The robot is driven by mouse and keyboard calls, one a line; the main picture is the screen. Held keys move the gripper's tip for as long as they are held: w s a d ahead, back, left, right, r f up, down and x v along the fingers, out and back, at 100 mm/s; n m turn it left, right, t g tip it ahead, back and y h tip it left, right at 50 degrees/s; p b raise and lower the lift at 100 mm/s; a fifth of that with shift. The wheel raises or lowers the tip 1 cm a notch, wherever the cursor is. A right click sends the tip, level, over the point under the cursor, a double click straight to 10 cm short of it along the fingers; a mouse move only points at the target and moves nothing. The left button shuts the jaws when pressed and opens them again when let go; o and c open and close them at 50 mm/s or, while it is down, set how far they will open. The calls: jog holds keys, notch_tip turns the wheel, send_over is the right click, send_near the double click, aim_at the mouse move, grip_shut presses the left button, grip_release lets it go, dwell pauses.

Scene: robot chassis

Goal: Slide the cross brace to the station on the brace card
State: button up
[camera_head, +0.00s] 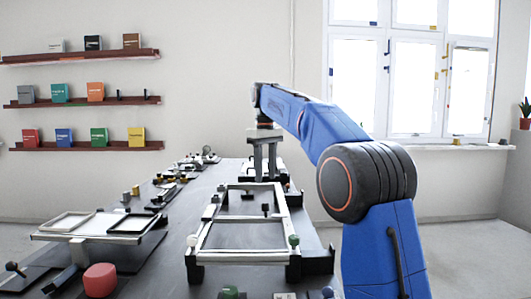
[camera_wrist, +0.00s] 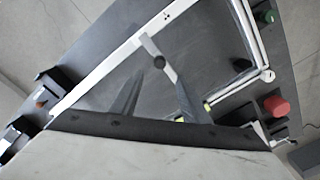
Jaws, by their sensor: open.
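A pale rectangular chassis frame (camera_head: 240,258) stands on the dark table in the head view. A light crossbar that looks like the cross brace (camera_head: 235,218) spans it, with a dark round knob (camera_head: 265,207) standing near its right part. My gripper (camera_head: 265,172) points down over the far end of the frame, fingers apart and empty. No brace card is readable.
A pale tray-like frame (camera_head: 95,224) stands at left, with a red round block (camera_head: 99,280) in front. A green knob (camera_head: 294,240) sits at the frame's right near corner. Small parts line the table's left and far sides. Bare table lies between the two frames.

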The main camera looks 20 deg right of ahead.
notch_tip(320, 180, up, 7)
dwell(0.4)
jog(key=shift+s, duration=0.1)
